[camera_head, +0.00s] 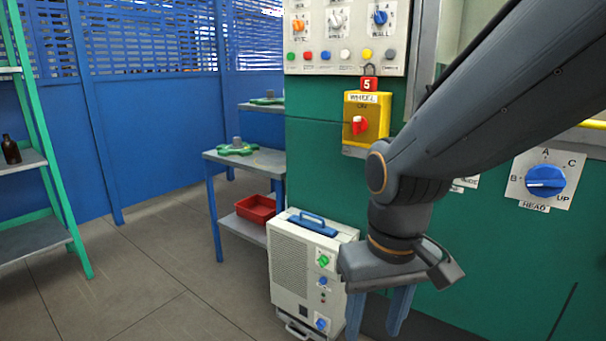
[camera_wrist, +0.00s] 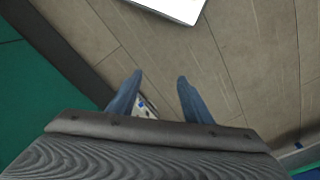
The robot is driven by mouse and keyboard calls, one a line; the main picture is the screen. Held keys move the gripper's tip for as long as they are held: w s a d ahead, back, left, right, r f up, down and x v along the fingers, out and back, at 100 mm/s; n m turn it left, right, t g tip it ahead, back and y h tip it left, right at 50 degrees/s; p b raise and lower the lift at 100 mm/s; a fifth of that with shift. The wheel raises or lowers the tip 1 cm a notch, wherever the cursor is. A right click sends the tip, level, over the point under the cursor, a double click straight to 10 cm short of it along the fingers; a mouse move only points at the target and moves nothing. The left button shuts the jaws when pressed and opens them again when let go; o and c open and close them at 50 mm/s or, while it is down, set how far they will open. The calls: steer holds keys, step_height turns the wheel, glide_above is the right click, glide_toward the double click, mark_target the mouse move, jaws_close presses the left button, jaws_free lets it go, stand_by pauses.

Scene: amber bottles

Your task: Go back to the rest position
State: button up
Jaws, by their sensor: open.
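My gripper (camera_head: 379,311) points down in front of the green machine panel, at the right of the white box unit in the head view. Its two blue fingers are apart with nothing between them. In the wrist view my gripper (camera_wrist: 158,92) shows the same two spread fingers over the tiled floor. An amber bottle (camera_head: 11,150) stands upright on the upper grey shelf of the green rack at the far left, well away from my gripper.
The white box unit (camera_head: 305,270) stands on the floor close to my gripper. The green panel (camera_head: 480,260) carries a blue knob (camera_head: 545,181) and a yellow switch box (camera_head: 366,118). A side table (camera_head: 262,162) holds a green valve wheel (camera_head: 237,148), with a red bin (camera_head: 256,209) below. Floor at left is clear.

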steer(key=s+d+r+m+p, duration=0.2)
steer(key=d+r+p, duration=0.6)
steer(key=p, duration=0.9)
step_height(320, 180, up, 2)
steer(key=shift+s+d, duration=0.25)
steer(key=shift+s, duration=0.1)
